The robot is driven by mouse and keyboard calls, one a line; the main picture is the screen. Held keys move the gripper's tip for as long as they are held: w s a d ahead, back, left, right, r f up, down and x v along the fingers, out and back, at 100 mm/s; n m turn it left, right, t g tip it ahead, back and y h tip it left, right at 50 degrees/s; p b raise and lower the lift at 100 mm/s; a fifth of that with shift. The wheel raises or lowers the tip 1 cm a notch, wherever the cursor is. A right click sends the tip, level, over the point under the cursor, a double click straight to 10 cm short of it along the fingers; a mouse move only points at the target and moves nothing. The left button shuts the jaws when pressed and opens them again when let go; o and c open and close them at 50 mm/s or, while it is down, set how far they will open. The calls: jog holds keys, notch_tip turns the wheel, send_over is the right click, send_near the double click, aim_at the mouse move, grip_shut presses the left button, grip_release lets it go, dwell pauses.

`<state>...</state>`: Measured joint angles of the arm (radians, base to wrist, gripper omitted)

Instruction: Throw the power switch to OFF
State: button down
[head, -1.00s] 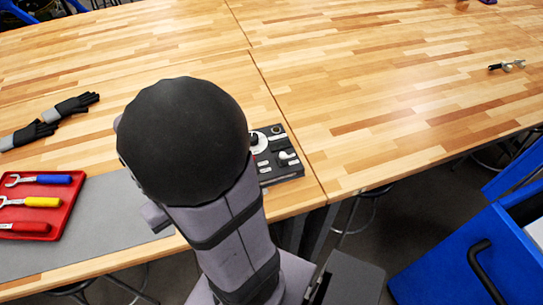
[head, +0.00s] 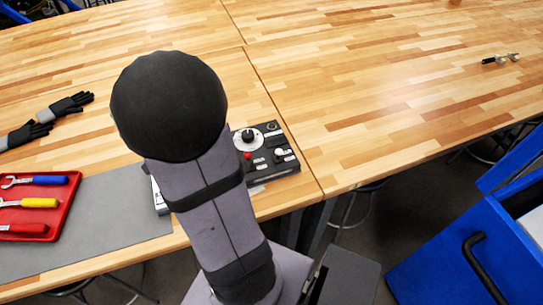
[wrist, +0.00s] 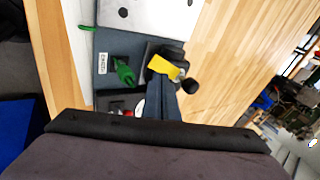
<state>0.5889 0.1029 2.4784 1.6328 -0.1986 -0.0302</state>
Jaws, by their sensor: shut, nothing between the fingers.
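A dark control box (head: 285,165) stands on the table near its front edge. It carries a round dial (head: 248,138), a red button and small switches; my arm hides its left part. In the wrist view a grey panel (wrist: 108,43) has a green lever (wrist: 124,71) beside a small white label too small to read. A yellow piece (wrist: 163,67) on a dark block is just right of the green lever. My gripper (wrist: 160,82) is shut, its dark fingers close to the yellow piece; I cannot tell whether they touch. I cannot tell which control is the power switch.
A small metal tool (head: 500,60) lies far right. The wooden table behind the box is clear. A blue cabinet (head: 450,260) stands front right.

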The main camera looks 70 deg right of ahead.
aim_at(279, 154)
jog(key=s+d+r+m+g+h, duration=0.1)
jog(key=s+m+g, duration=0.6)
jog(key=s, duration=0.8)
jog(key=shift+s+d+r+g, duration=0.2)
jog(key=shift+d+g, duration=0.1)
jog(key=shift+d, duration=0.25)
jog(key=shift+f, duration=0.1)
jog(key=b+x, duration=0.2)
jog(key=x, duration=0.8)
jog(key=shift+d+f+b, duration=0.1)
jog(key=shift+f+b, duration=0.05)
jog(key=shift+b, duration=0.15)
jog(key=shift+w+d+r+p, duration=0.1)
jog(key=shift+d+r+p, duration=0.1)
jog(key=shift+d+p, duration=0.3)
jog(key=shift+w+d+r+p, duration=0.1)
jog(key=shift+d+r+p, duration=0.15)
jog(key=shift+d, duration=0.4)
jog(key=shift+w+d, duration=0.15)
jog(key=shift+d, duration=0.65)
